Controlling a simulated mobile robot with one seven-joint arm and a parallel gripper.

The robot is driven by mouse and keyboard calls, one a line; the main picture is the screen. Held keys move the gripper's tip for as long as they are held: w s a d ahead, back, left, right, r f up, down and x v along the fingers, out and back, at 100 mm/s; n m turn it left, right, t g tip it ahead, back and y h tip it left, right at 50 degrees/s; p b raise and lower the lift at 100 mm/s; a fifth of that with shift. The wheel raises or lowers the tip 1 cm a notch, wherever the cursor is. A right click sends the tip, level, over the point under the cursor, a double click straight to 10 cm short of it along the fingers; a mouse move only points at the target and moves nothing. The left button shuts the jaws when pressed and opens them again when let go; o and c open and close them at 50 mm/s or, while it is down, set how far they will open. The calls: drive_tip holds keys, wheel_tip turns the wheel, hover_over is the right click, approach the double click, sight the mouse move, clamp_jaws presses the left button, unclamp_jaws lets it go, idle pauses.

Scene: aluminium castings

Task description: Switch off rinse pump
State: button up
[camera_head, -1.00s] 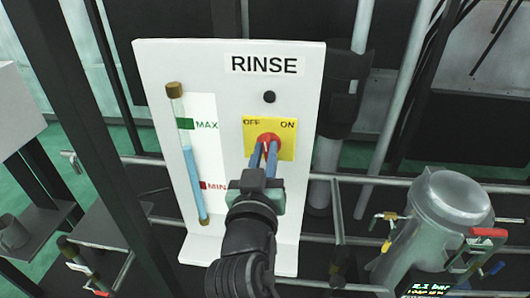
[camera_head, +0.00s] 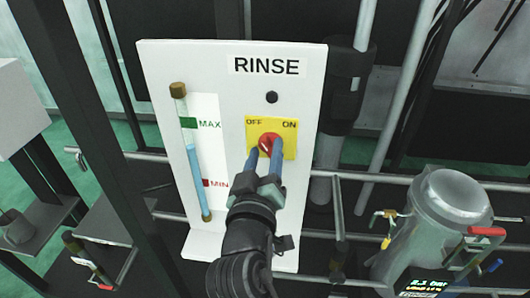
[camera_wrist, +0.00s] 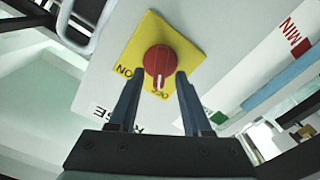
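The red rotary knob (camera_head: 270,141) sits on a yellow plate (camera_head: 289,149) marked OFF and ON, on the white RINSE panel (camera_head: 232,110). In the wrist view the knob (camera_wrist: 159,60) shows a white pointer line directed at the OFF label. My gripper (camera_head: 265,150) is in front of the knob, below it in the head view. In the wrist view its two dark fingers (camera_wrist: 159,76) stand apart with the knob beyond and between their tips, a gap visible on each side. The gripper is open and holds nothing.
A level tube (camera_head: 191,150) with blue liquid and MAX and MIN marks stands on the panel's left. A small black button or lamp (camera_head: 271,97) is above the plate. Pipe rails run behind, and a metal vessel (camera_head: 436,230) with valves stands at right.

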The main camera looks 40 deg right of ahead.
drive_tip(key=b+v, duration=0.4)
drive_tip(key=v, duration=0.9)
idle(0.4)
drive_tip(key=w+a+r+t+y, duration=0.2)
drive_tip(key=a+r+t, duration=0.1)
drive_tip(key=r, duration=0.2)
drive_tip(key=w+a+r+n+t+y, duration=0.1)
drive_tip(key=w+a+r+t, duration=0.15)
drive_tip(key=a+r, duration=0.2)
drive_tip(key=w+a+r+t+y, duration=0.2)
drive_tip(key=w+r+t, duration=0.1)
drive_tip(key=r, duration=0.3)
drive_tip(key=s+a+r+n+t+y, duration=0.1)
drive_tip(key=s+a+r+t+y, duration=0.1)
drive_tip(key=r, duration=0.6)
drive_tip(key=s+a+r+n+t+y, duration=0.1)
drive_tip(key=s+a+r+t+y, duration=0.1)
drive_tip(key=a+r+t+y, duration=0.3)
drive_tip(key=a+r+y, duration=0.1)
drive_tip(key=a+r, duration=0.2)
drive_tip(key=shift+s+r+n+y, duration=0.15)
drive_tip(key=shift+s+n+y, duration=0.15)
drive_tip(key=shift+s+n, duration=0.1)
